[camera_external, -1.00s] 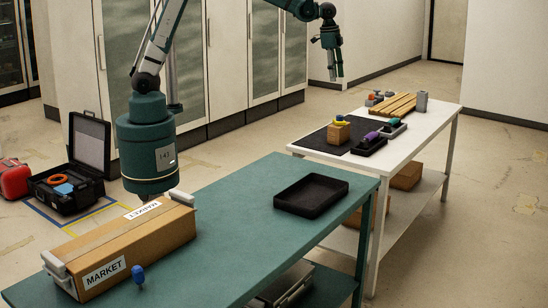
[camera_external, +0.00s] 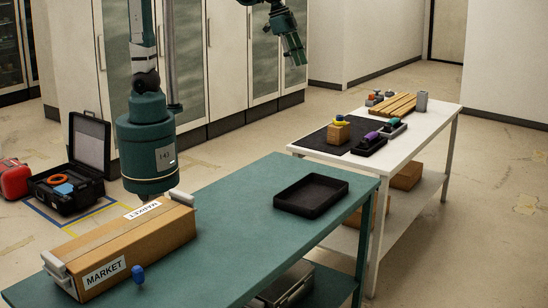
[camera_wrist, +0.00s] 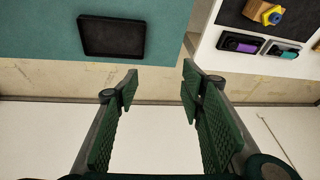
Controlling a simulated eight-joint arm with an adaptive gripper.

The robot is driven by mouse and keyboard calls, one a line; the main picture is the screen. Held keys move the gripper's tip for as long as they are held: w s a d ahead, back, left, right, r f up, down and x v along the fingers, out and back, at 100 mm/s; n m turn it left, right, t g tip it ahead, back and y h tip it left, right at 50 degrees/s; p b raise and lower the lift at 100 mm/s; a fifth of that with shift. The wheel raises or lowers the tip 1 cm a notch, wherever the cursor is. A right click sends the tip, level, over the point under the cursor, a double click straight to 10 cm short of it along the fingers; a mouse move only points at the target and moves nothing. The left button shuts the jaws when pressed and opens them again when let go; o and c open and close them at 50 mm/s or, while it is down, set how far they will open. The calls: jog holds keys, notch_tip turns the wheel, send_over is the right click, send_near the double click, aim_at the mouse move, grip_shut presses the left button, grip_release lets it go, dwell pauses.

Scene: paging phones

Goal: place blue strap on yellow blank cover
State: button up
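A yellow piece, apparently the yellow blank cover (camera_external: 342,123), sits on top of a wooden block (camera_external: 337,134) on the white table. It also shows in the wrist view (camera_wrist: 265,13). A small blue piece, apparently the blue strap (camera_external: 339,117), appears on or against the yellow piece; the wrist view shows it too (camera_wrist: 276,18). It is too small to tell exactly how it rests. My gripper (camera_external: 297,62) is in the air, well left of and above the block. In the wrist view its green fingers (camera_wrist: 160,82) are wide apart with nothing between them.
A black tray (camera_external: 280,200) lies on the green table, with a long box (camera_external: 150,241) at its near end. Dark bins (camera_external: 368,146) holding purple and teal pieces, wooden strips (camera_external: 392,104) and a grey block (camera_external: 421,102) are on the white table. A gap separates the tables.

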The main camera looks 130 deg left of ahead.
jog(key=s+d+t, duration=0.1)
jog(key=s+d, duration=0.4)
jog(key=d, duration=0.4)
jog(key=s+d+t, duration=0.1)
jog(key=s+d, duration=0.4)
jog(key=d, duration=0.4)
jog(key=s+d+f+m+t+h, duration=0.1)
jog(key=s+d+f, duration=0.4)
jog(key=s+d, duration=0.6)
jog(key=shift+s+d+f+t+h, duration=0.3)
jog(key=shift+s+d+t, duration=0.05)
jog(key=shift+t, duration=0.05)
